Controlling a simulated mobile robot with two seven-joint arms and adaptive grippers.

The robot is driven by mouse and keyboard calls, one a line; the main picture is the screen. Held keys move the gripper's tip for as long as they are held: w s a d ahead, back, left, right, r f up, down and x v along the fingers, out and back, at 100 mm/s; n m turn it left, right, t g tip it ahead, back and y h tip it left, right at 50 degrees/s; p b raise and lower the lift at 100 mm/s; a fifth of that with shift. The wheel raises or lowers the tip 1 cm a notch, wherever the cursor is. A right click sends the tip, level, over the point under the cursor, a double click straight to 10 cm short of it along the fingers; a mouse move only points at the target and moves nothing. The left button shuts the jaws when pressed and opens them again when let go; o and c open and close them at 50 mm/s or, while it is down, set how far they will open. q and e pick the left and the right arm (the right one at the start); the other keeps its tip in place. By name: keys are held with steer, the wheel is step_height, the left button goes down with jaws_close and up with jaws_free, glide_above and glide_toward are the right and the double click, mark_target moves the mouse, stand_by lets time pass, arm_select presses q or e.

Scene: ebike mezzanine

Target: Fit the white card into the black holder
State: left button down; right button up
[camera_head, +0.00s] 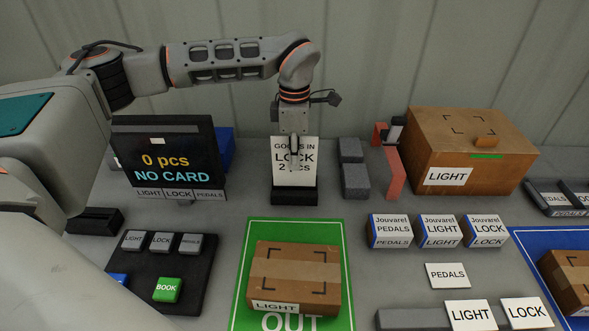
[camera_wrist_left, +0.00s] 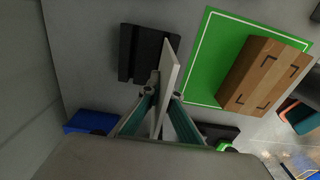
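The white card (camera_head: 294,171), printed "GOODS IN LOCK 2 pcs", stands upright at the middle back of the table. My left gripper (camera_head: 293,150) points down, its fingers closed around the card from above. In the left wrist view, the card (camera_wrist_left: 168,75) shows nearly edge-on between the fingers (camera_wrist_left: 162,96). The black holder (camera_head: 294,196) lies under the card's lower edge; in the wrist view the holder (camera_wrist_left: 136,55) is beyond and left of the card. I cannot tell whether the card's lower edge is in the slot. My right gripper is not in view.
A screen (camera_head: 165,155) left of the holder reads "0 pcs NO CARD". Grey blocks (camera_head: 355,180) and a red bracket (camera_head: 392,170) stand to the right. A green mat (camera_head: 240,265) with a cardboard box (camera_head: 293,278) lies in front, beside a button panel (camera_head: 135,265).

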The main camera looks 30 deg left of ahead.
mark_target(295, 186)
arm_select(q)
steer(key=shift+f, duration=1.9)
steer(key=shift+f, duration=0.2)
steer(key=c, duration=2.3)
jaws_free()
steer(key=shift+r, duration=0.1)
step_height(295, 186, up, 12)
steer(key=shift+r+b, duration=0.15)
steer(key=shift+b, duration=0.35)
steer(key=shift+s, duration=0.1)
